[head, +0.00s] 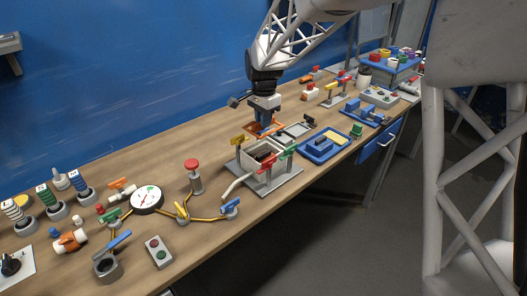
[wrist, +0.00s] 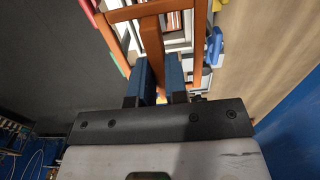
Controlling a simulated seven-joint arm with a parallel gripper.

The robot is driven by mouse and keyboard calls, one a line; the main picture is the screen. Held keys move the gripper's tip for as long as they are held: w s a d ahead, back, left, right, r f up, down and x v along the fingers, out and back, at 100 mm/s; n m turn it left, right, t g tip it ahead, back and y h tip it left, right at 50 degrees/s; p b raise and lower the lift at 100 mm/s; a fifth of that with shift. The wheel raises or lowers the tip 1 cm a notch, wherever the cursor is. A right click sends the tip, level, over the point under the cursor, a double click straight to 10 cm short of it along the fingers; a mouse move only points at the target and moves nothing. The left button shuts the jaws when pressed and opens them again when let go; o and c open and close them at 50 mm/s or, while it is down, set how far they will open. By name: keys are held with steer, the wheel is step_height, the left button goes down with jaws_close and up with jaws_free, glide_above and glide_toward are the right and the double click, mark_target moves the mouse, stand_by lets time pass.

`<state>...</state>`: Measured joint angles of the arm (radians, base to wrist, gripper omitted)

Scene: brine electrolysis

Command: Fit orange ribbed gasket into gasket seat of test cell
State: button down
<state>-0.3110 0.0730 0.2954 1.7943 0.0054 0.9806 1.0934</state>
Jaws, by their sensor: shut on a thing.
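The orange ribbed gasket (head: 251,127) is a rectangular frame with a middle bar. My gripper (head: 264,128) is shut on it, and in the wrist view the blue fingers (wrist: 160,78) hold the gasket's middle bar (wrist: 152,40) between them. In the head view the gasket shows just behind the cell, apparently raised above the bench. In the wrist view parts of the cell seem to show through the frame. The gasket seat is not clearly visible.
A grey frame-like tray (head: 296,131) and a blue tray (head: 325,146) with a yellow piece stand right of the cell. A red-topped post (head: 194,177) and a round gauge (head: 147,199) stand left. The blue wall (head: 120,80) runs behind the bench.

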glide_above(264, 154)
steer(key=shift+w+a+f, duration=0.1)
steer(key=shift+w+f, duration=0.05)
steer(key=shift+f, duration=2.95)
steer(key=shift+f, duration=1.85)
steer(key=shift+f, duration=0.2)
steer(key=c, duration=1.1)
jaws_free()
steer(key=shift+c, duration=0.2)
steer(key=shift+r, duration=0.2)
step_height(264, 154, up, 11)
steer(key=shift+r, duration=0.5)
